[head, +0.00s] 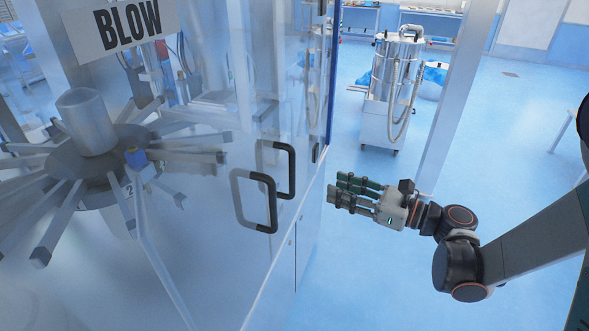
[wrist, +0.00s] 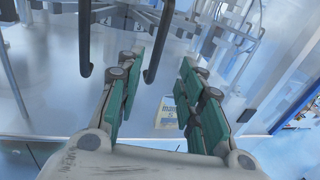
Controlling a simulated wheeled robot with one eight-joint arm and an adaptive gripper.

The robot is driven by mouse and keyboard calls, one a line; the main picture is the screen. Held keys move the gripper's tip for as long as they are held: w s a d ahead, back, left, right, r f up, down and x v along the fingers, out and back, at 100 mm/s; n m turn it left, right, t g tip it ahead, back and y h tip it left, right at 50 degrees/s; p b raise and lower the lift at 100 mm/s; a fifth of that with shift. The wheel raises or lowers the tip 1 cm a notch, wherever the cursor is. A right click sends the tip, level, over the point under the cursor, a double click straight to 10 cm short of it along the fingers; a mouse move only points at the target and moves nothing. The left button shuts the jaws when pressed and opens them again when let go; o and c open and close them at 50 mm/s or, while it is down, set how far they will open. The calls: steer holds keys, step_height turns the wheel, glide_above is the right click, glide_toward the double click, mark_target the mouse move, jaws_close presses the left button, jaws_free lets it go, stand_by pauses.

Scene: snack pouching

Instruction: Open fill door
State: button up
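Two dark, C-shaped handles stand out from the clear panels of the machine in the head view, a nearer one (head: 273,205) and a farther one (head: 292,172). No word for fill is readable, so I cannot tell which panel is the fill door. My gripper (head: 346,190) is to the right of both handles, with its fingers pointing left towards the machine. In the wrist view my gripper (wrist: 160,64) is open and empty, with its green-padded fingers apart. A left handle (wrist: 85,42) and a right handle (wrist: 163,35) show ahead; the right one lies between the fingers in the picture.
A BLOW sign (head: 135,23) hangs on the machine at upper left. Behind the panels is a hub with radiating arms (head: 85,107). A metal canister on a cart (head: 396,70) stands at the back. Blue floor (head: 500,135) beyond my arm is mostly clear.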

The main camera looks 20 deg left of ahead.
steer(key=b, duration=0.2)
glide_above(292, 191)
steer(key=shift+w+a, duration=0.1)
steer(key=shift+w, duration=0.35)
jaws_close()
